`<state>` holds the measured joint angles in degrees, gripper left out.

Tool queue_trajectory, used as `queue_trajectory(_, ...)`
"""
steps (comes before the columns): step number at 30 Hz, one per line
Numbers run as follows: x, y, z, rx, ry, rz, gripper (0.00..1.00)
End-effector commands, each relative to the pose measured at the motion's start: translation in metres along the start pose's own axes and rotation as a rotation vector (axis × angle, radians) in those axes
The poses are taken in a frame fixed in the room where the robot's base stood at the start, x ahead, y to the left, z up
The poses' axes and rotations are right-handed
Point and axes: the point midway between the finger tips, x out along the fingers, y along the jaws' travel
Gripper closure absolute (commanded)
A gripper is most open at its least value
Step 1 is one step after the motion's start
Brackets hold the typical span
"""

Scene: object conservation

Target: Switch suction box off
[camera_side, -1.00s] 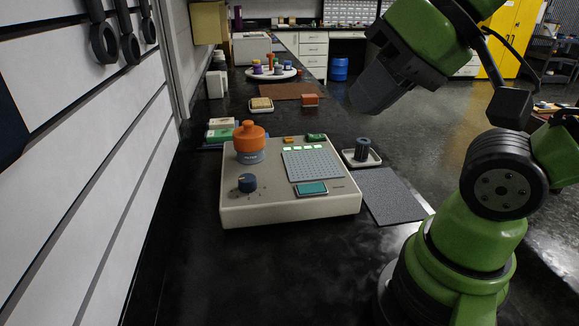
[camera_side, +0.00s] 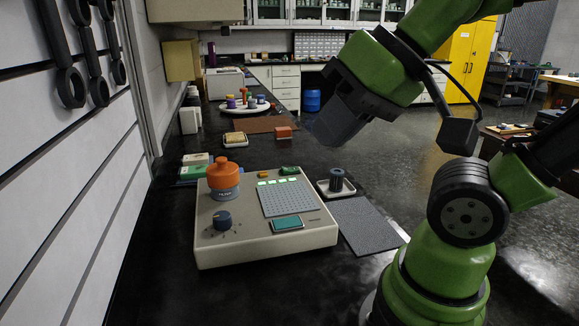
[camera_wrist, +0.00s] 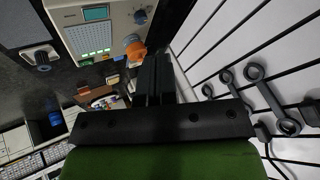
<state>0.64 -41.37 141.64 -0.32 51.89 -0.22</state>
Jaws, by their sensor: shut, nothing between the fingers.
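The suction box (camera_side: 318,236) is a beige unit on the black bench. On it are a dark blue knob (camera_side: 222,221) at the front left, an orange-capped filter jar (camera_side: 223,178) behind the knob, a perforated panel (camera_side: 287,199) and a teal display (camera_side: 287,224). A row of green lights (camera_side: 278,181) is lit. The knob has a small yellow mark; its exact setting is too small to read. In the wrist view the knob (camera_wrist: 140,17) and the box are at the top. My gripper (camera_side: 318,137) is shut and empty, above and behind the box to the right, touching nothing.
A grey mat (camera_side: 366,225) and a small tray (camera_side: 322,187) with a dark ribbed piece (camera_side: 336,179) lie right of the box. Small boxes (camera_side: 195,159) stand behind it at left. A slatted wall with hanging tools (camera_side: 70,85) borders the left. Bench front is clear.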

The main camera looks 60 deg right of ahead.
Motion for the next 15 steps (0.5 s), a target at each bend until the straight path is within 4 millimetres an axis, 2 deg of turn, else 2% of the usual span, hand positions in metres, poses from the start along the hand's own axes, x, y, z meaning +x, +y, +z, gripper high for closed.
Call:
queue_trajectory(5,0.004,0.0,-0.04,0.03,-0.009,0.06,1.0)
queue_trajectory(8,0.011,0.004,-0.074,0.054,-0.018,0.107,1.0)
queue_trajectory(11,0.021,0.013,-0.108,0.081,-0.027,0.155,1.0)
queue_trajectory(15,0.04,0.036,-0.152,0.12,-0.043,0.221,1.0)
